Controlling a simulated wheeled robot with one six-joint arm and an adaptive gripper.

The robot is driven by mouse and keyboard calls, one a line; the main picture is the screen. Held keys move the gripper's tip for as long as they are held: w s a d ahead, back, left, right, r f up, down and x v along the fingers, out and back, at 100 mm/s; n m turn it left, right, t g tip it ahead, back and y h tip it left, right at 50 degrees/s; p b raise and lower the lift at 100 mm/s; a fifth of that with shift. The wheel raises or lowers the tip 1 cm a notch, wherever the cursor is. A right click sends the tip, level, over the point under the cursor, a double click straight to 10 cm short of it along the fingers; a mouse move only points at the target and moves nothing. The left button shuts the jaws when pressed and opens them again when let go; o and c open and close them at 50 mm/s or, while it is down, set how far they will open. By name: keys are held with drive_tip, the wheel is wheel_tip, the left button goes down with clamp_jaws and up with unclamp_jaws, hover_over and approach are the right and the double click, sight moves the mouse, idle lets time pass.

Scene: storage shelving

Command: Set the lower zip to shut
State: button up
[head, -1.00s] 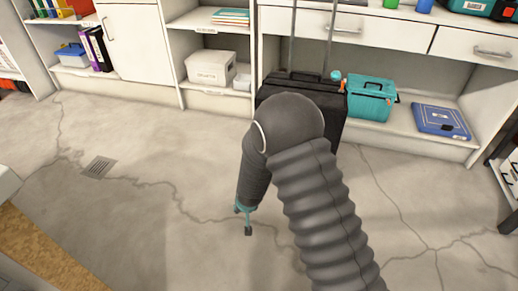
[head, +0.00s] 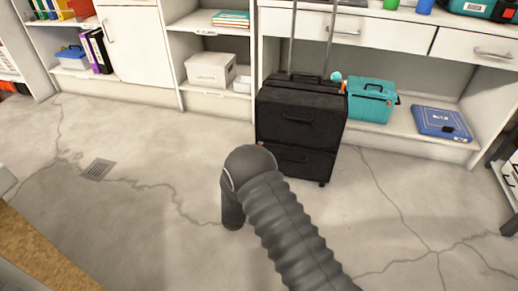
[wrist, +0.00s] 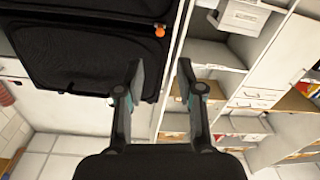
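A black suitcase (head: 298,118) stands upright on the floor in the head view, with an upper front panel and a lower front panel (head: 300,161). A small orange spot (head: 261,143) shows at its left edge, near where the panels meet. In the wrist view the suitcase (wrist: 85,55) fills the upper left. An orange zip pull (wrist: 159,31) sits near its right edge, above and apart from my fingertips. My gripper (wrist: 160,75) is open and empty between its fingers. In the head view my arm hides the gripper. I cannot tell how far the zip is drawn.
A teal case (head: 370,101) and a blue flat case (head: 440,122) lie on the low shelf right of the suitcase. A white box (head: 210,69) stands on the shelf to its left. The floor in front is clear, with a drain grate (head: 97,169) at the left.

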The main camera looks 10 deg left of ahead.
drive_tip(key=w+b, duration=0.1)
drive_tip(key=w, duration=1.2)
drive_tip(key=shift+w, duration=0.3)
clamp_jaws()
